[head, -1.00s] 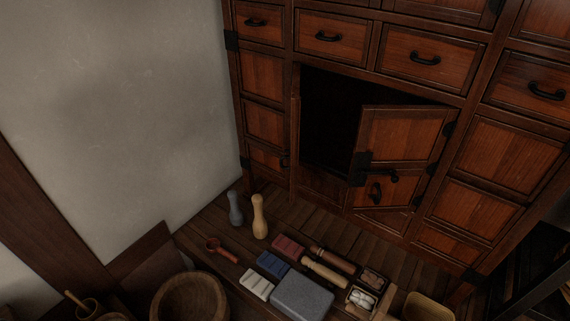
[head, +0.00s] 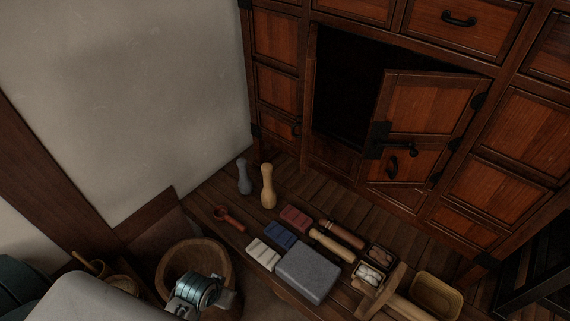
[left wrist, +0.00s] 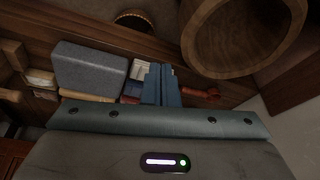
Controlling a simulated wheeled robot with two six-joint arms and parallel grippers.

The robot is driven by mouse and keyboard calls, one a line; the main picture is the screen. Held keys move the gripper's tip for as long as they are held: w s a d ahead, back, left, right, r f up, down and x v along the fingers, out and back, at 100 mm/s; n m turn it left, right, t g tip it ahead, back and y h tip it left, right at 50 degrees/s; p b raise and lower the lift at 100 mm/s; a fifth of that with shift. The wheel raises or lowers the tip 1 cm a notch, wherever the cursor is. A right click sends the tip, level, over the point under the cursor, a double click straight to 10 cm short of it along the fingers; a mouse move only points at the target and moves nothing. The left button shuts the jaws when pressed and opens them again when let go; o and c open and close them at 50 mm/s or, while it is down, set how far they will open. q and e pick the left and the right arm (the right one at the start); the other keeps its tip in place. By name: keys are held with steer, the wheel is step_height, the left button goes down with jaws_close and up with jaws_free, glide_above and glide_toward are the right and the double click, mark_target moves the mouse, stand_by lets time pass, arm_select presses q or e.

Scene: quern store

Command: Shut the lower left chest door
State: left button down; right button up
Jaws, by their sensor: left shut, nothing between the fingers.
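The brown wooden chest door (head: 428,106) stands open in the head view. It is hinged at its right edge and swung outward, with a dark latch and handle at its lower left. The dark compartment (head: 347,92) shows to its left. My left arm shows low at the left in the head view, well away from the door. In the left wrist view my left gripper (left wrist: 159,84) has its fingers together and empty, in front of the floor items. The door cannot be made out there. My right gripper is not in view.
A plank ledge before the chest holds a grey stone block (head: 308,272), a yellow pestle (head: 267,186), a grey-blue pestle (head: 244,177), coloured blocks and small boxes. A round wooden tub (head: 171,262) stands at the lower left. A yellow bin (head: 436,293) sits at the right.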

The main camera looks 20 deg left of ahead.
arm_select(q)
steer(key=w+d+r+n+t+h, duration=0.1)
steer(key=w+d+r+t+h, duration=0.2)
steer(key=w+r, duration=0.4)
steer(key=w+d+r+n+t+h, duration=0.1)
steer(key=w+d+r+t+h, duration=0.25)
steer(key=r, duration=0.55)
steer(key=w+a+r+n+t+h, duration=0.3)
steer(key=w+a+r+n+t, duration=0.3)
steer(key=w+r+n, duration=0.6)
steer(key=w+d+m+p, duration=0.2)
steer(key=w+d+p, duration=0.3)
steer(key=w, duration=0.6)
steer(key=d+g, duration=0.1)
steer(key=d, duration=0.1)
steer(key=shift+w+d+r, duration=0.2)
steer(key=shift+w+d, duration=0.2)
steer(key=shift+d+r, duration=0.1)
